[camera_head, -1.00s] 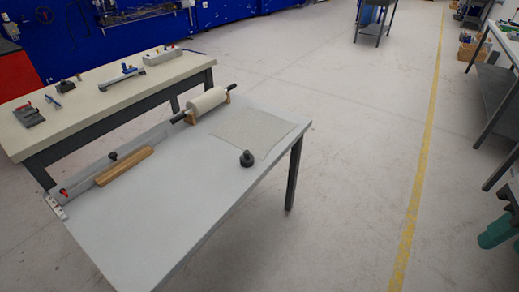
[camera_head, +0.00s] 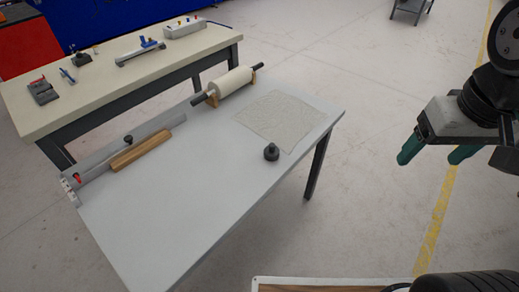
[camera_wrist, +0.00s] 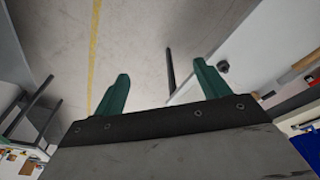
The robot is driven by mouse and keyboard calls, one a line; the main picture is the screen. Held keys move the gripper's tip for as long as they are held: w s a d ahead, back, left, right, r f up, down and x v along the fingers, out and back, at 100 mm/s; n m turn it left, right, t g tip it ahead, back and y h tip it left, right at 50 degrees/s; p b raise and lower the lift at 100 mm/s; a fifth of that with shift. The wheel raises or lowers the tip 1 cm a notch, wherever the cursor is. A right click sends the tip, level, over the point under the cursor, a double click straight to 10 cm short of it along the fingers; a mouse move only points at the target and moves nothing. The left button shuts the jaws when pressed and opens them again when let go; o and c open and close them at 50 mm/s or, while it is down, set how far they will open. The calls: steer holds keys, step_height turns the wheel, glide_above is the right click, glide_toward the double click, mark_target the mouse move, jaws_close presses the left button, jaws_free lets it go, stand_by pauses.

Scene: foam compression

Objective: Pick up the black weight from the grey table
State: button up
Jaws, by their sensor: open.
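The black weight (camera_head: 271,152) stands upright on the grey table (camera_head: 180,215), near its right edge and beside a foam sheet. In the wrist view, a small dark weight (camera_wrist: 223,66) shows just right of the right finger, on the grey table (camera_wrist: 240,85). My gripper (camera_head: 432,152) is open and empty, with green fingers apart, at the right of the head view. It is well to the right of the weight and off the table. The gripper also shows in the wrist view (camera_wrist: 160,88), with nothing between its fingers.
The thin foam sheet (camera_head: 276,118) lies behind the weight. A white roll (camera_head: 230,82) rests on wooden holders at the table's back. A wooden bar (camera_head: 148,149) lies by a grey rail at the left. A beige bench (camera_head: 120,80) with tools stands behind. The table's front is clear.

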steer(key=w+a+f+n+t, duration=0.1)
steer(key=w+f, duration=0.2)
steer(key=w, duration=0.4)
steer(key=w+a+f+n+t, duration=0.1)
steer(key=w+f, duration=0.2)
steer(key=w, duration=0.3)
steer(key=n+t+y, duration=0.4)
steer(key=t+y, duration=0.2)
glide_above(269, 148)
steer(key=s+d, duration=0.2)
steer(key=d, duration=0.6)
step_height(269, 148, down, 20)
steer(key=a+f, duration=0.1)
steer(key=s+a+f+y, duration=0.1)
steer(key=f, duration=0.1)
steer(key=s+a+f+n+y, duration=0.1)
steer(key=a+f, duration=0.1)
steer(key=shift+a+f+t, duration=0.1)
steer(key=shift+a+t, duration=0.15)
steer(key=shift+t, duration=0.05)
steer(key=x, duration=0.7)
steer(key=shift+w+d, duration=0.1)
steer(key=shift+w, duration=0.3)
steer(key=c, duration=1.5)
